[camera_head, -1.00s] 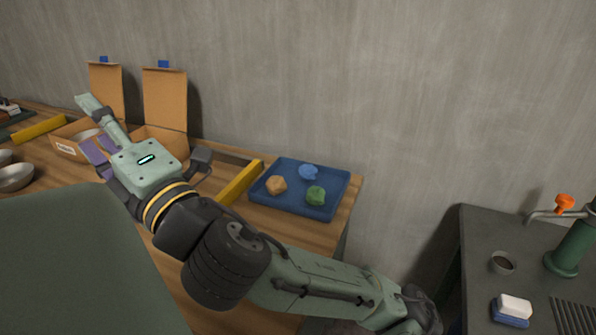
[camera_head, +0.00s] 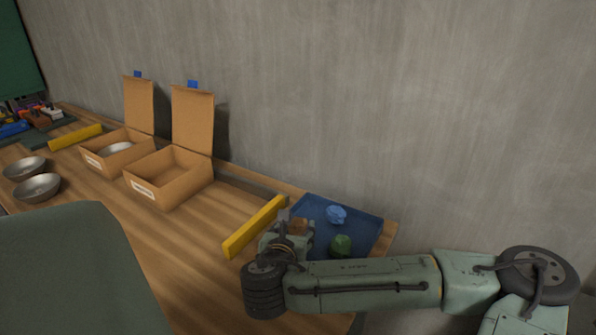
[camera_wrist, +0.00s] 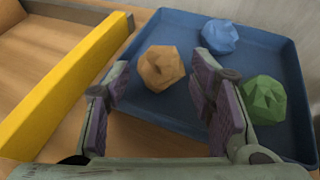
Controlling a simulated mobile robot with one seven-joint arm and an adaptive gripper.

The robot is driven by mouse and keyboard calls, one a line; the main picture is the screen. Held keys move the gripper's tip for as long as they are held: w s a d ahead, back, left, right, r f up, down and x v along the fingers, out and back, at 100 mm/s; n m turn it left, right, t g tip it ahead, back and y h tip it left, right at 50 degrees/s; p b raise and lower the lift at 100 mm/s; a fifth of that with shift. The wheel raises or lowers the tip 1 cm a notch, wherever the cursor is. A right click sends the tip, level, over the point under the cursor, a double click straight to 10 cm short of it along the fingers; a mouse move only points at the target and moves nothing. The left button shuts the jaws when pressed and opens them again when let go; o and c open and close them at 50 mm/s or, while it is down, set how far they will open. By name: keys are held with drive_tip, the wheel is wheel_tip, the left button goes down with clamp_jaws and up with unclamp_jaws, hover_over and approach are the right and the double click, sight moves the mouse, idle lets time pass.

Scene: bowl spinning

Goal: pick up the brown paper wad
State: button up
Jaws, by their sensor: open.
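The brown paper wad (camera_wrist: 161,68) lies on the left side of the blue tray (camera_wrist: 185,22). In the wrist view it sits beyond and between the open fingers of my gripper (camera_wrist: 155,105), apart from the pads. In the head view only a bit of the brown wad (camera_head: 299,226) shows behind my wrist. My gripper points down over the left side of the tray and is empty; its fingers are mostly hidden in the head view.
A blue wad (camera_wrist: 219,37) and a green wad (camera_wrist: 263,99) lie in the same tray, the green one close to the right finger. A yellow bar (camera_wrist: 68,82) stands left of the tray. Open cardboard boxes (camera_head: 168,185) and metal bowls (camera_head: 37,187) are farther left.

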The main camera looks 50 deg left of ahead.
sight(297, 227)
drive_tip(key=p+x, duration=0.2)
drive_tip(key=x, duration=0.3)
drive_tip(key=shift+f, duration=0.2)
drive_tip(key=c, duration=0.5)
drive_tip(key=shift+o, duration=0.2)
drive_tip(key=shift+r, duration=0.15)
